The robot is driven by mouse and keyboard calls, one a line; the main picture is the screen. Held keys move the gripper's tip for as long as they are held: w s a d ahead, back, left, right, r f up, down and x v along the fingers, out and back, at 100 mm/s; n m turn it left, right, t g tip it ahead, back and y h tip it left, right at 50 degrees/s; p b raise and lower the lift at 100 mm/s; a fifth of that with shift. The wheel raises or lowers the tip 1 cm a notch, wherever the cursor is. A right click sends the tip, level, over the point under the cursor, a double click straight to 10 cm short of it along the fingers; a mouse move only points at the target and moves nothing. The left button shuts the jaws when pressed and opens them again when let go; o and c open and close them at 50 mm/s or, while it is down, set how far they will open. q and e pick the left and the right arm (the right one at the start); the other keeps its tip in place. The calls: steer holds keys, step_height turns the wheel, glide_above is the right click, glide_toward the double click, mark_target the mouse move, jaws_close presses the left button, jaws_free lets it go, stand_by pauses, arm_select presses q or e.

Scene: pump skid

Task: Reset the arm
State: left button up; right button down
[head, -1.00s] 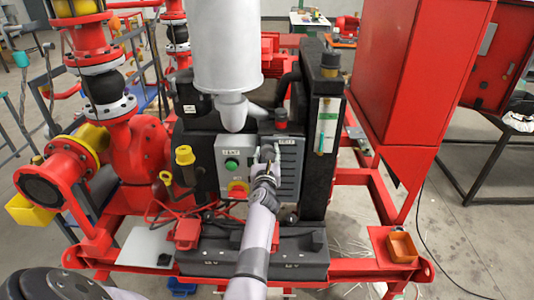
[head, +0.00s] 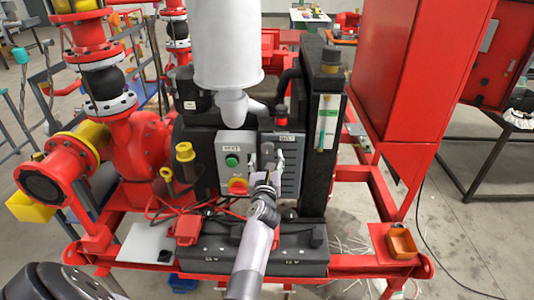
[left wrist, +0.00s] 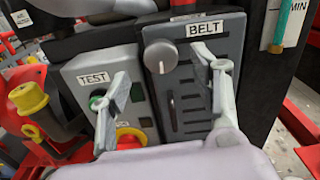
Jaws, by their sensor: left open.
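My left gripper (head: 267,163) is open and empty in front of the pump skid's control panels. In the left wrist view its two pale fingers (left wrist: 165,92) stand wide apart. The left finger overlaps the grey TEST box (left wrist: 72,72), partly covering its green button (left wrist: 96,102). The right finger is in front of the dark BELT panel (left wrist: 188,90), which has a round knob (left wrist: 160,56) and a slotted scale. I cannot tell whether the fingers touch the panels. My right gripper is not in view.
A red and yellow knob (head: 238,187) sits low on the TEST box. Black batteries (head: 205,250) lie below the panels. A white cylinder (head: 226,45) hangs above. Open floor lies far right.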

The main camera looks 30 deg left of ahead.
arm_select(q)
steer(key=shift+v, duration=0.95)
steer(key=shift+f, duration=0.15)
